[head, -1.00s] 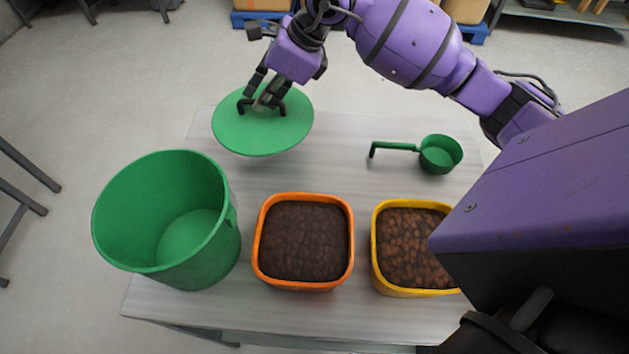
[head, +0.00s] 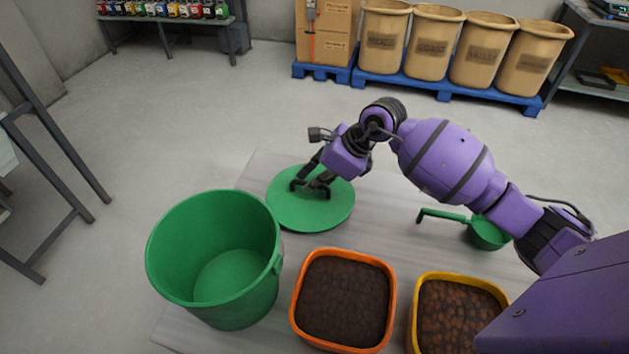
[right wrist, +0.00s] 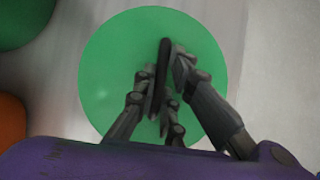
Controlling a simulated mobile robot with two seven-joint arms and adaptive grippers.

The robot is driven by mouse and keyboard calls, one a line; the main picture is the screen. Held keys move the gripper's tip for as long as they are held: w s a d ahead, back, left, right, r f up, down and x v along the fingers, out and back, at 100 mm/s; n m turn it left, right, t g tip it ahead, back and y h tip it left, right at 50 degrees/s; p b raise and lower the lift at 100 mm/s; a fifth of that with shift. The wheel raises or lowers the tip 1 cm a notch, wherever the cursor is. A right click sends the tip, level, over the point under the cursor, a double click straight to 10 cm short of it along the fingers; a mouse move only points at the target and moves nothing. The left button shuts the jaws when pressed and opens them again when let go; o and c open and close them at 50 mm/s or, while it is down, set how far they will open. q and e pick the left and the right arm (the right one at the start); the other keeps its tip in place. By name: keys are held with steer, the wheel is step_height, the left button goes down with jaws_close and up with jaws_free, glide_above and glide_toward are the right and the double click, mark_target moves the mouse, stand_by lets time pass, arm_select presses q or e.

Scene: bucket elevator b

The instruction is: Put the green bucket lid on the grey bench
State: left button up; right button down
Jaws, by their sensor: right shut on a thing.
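The green bucket lid (head: 335,212) is a round flat disc with a dark handle on top. It is at the back left of the grey bench (head: 385,225), over the bench top; I cannot tell for sure whether it touches the surface. My right gripper (head: 318,188) is shut on the lid's handle from above. In the right wrist view the lid (right wrist: 110,85) fills the middle, with the fingers (right wrist: 168,85) on both sides of the dark handle. The open, empty green bucket (head: 215,265) stands at the bench's left. My left gripper is out of view.
An orange-rimmed tub of dark soil (head: 343,300) and a yellow-rimmed tub of brown pellets (head: 458,315) stand at the front. A green scoop (head: 487,233) lies at the right, partly behind my right arm. Tan barrels (head: 475,50) on a blue pallet are farther back.

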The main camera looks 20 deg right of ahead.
steer(key=shift+f, duration=0.15)
steer(key=c, duration=2.3)
jaws_free()
steer(key=shift+f, duration=0.1)
steer(key=o, duration=0.5)
steer(key=v, duration=1.2)
